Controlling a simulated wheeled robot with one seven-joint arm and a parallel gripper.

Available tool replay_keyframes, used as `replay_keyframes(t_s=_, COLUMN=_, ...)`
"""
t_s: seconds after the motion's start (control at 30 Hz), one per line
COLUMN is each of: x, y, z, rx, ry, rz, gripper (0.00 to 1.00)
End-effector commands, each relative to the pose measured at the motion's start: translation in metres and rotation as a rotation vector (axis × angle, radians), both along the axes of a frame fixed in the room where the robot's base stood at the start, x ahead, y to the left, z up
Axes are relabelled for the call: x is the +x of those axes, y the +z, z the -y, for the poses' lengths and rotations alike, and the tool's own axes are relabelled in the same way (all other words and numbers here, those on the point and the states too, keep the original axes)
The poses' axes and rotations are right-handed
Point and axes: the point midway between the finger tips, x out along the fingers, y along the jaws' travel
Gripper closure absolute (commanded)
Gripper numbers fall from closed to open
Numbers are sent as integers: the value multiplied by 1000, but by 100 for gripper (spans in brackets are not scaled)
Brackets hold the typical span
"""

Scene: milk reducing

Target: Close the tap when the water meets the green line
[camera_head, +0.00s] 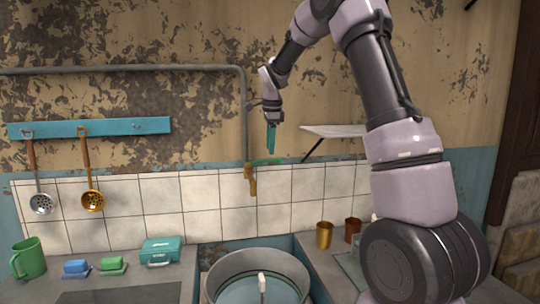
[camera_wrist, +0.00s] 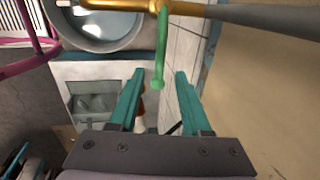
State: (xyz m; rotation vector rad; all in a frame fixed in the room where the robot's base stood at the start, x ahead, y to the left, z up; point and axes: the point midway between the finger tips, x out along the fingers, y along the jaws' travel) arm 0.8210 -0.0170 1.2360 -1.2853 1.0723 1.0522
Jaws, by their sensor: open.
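The brass tap (camera_head: 250,180) sticks out from the tiled wall at the end of a grey pipe, and its green handle (camera_head: 266,161) lies on top. A large grey pot (camera_head: 213,285) stands below the tap with bluish water (camera_head: 245,292) in it. I cannot make out a green line or a falling stream. My gripper (camera_head: 271,150) is open, pointing down just above the handle. In the wrist view the green handle (camera_wrist: 161,45) reaches toward the gap between my teal fingers, apart from both. The pot (camera_wrist: 65,35) shows beyond the tap.
A small white shelf (camera_head: 335,131) is on the wall to the right of my gripper.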

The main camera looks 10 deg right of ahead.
Motion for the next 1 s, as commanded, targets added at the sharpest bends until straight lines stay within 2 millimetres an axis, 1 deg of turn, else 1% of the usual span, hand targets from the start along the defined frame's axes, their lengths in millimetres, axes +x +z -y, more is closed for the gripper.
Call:
replay_keyframes(t_s=0.03, x=2, y=-10, z=1, rx=-1, ry=0, rz=-3, gripper=52)
replay_keyframes(t_s=0.1, x=4, y=-20, z=1, rx=-1, ry=-1, rz=-2, gripper=52)
replay_keyframes(t_s=0.23, x=6, y=-33, z=0, rx=0, ry=1, rz=-1, gripper=52)
replay_keyframes(t_s=0.37, x=7, y=-38, z=0, rx=1, ry=1, rz=0, gripper=52)
replay_keyframes(t_s=0.6, x=7, y=-38, z=0, rx=0, ry=0, rz=1, gripper=52)
replay_keyframes(t_s=0.63, x=7, y=-38, z=0, rx=0, ry=0, rz=1, gripper=60)
replay_keyframes(t_s=0.67, x=7, y=-38, z=0, rx=0, ry=1, rz=1, gripper=71)
replay_keyframes(t_s=0.7, x=7, y=-38, z=0, rx=0, ry=1, rz=1, gripper=86)
replay_keyframes(t_s=0.73, x=7, y=-38, z=0, rx=0, ry=1, rz=1, gripper=98)
replay_keyframes(t_s=0.77, x=7, y=-38, z=0, rx=0, ry=1, rz=1, gripper=100)
replay_keyframes(t_s=1.0, x=7, y=-38, z=0, rx=0, ry=1, rz=1, gripper=100)
